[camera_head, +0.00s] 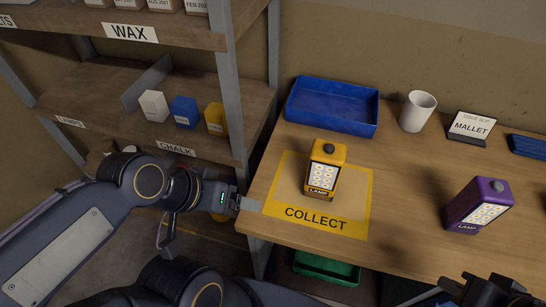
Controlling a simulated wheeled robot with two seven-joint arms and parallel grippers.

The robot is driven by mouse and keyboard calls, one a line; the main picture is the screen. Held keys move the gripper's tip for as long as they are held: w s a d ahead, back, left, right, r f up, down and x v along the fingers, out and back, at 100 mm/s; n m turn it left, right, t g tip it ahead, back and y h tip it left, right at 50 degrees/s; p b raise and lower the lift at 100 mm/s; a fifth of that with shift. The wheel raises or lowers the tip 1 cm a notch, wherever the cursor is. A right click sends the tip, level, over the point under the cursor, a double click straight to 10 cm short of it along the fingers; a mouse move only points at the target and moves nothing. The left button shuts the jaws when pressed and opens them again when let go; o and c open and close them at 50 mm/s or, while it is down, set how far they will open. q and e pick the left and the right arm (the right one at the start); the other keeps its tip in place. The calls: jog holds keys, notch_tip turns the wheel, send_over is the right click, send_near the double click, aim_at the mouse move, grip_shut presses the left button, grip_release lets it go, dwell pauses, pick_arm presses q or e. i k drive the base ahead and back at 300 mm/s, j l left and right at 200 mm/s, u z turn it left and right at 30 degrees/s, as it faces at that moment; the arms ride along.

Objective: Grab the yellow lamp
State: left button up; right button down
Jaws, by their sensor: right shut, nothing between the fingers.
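The yellow lamp (324,168) stands upright inside the yellow-bordered COLLECT mat (361,207) on the wooden table. A purple lamp (477,204) stands farther right on the table. My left gripper (250,204) is at the table's left edge, left of the mat and apart from the yellow lamp. Its fingers are seen edge-on, so their opening is unclear. My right gripper (484,293) is dark, shut and empty at the bottom right, away from both lamps.
A blue tray (333,107), a white mug (417,111) and a MALLET card (470,127) stand along the table's back. A shelf with white, blue and yellow blocks is at left. A green bin (326,268) is below the table edge. Table between the lamps is clear.

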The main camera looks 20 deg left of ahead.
aim_at(323, 169)
jog(key=j+u, duration=0.1)
jog(key=u, duration=0.15)
jog(key=k+j, duration=0.1)
jog(key=j, duration=0.15)
jog(key=k+j+z, duration=0.15)
jog(key=i+j+z, duration=0.15)
jog(key=j, duration=0.6)
jog(key=j+z, duration=0.15)
jog(key=j, duration=0.6)
jog(key=i+j+z, duration=0.1)
jog(key=i+j, duration=0.2)
